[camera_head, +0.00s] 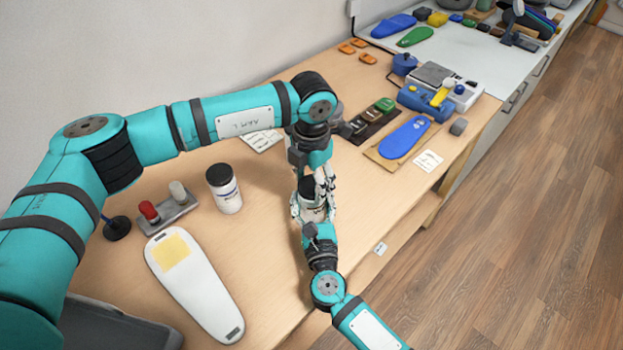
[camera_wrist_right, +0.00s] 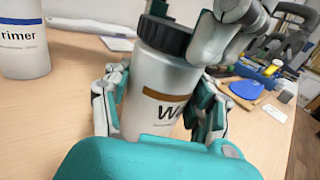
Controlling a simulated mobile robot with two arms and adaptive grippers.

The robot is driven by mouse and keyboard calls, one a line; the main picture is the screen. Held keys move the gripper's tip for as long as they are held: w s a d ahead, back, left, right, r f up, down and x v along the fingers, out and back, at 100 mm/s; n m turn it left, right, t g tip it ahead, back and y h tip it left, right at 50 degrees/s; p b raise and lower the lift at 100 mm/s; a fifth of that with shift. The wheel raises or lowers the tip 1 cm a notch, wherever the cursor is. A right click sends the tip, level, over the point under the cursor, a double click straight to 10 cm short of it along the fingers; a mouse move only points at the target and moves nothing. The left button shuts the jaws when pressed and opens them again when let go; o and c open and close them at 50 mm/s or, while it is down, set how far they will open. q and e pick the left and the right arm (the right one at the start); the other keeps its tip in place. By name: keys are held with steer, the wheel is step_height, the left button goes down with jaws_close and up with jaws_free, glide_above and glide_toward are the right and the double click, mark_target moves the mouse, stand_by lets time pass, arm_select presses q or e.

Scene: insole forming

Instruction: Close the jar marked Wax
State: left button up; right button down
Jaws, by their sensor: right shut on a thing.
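The wax jar (camera_wrist_right: 158,92) is a pale grey jar with a brown band and a partly hidden label starting with "W". It is upright in the right wrist view. My right gripper (camera_head: 314,214) is shut around its body. A black lid (camera_wrist_right: 165,36) sits on the jar's mouth; it also shows in the head view (camera_head: 306,184). I cannot tell how tight it is. My left gripper (camera_head: 316,176) points down from above at the lid. One of its fingers is close beside the lid in the wrist view; its grip is partly hidden.
A primer jar (camera_head: 224,188) with a black lid stands to the left. A holder with red and grey stamps (camera_head: 167,210) and a white insole board (camera_head: 194,285) lie further left. A blue insole (camera_head: 405,138) and a blue tool (camera_head: 426,100) lie to the right.

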arm_select(q)
steer(key=c, duration=0.7)
steer(key=shift+m, duration=0.9)
steer(key=o, duration=1.4)
step_height(320, 180, up, 12)
steer(key=shift+r, duration=0.1)
arm_select(e)
steer(key=shift+c, duration=1.7)
jaws_free()
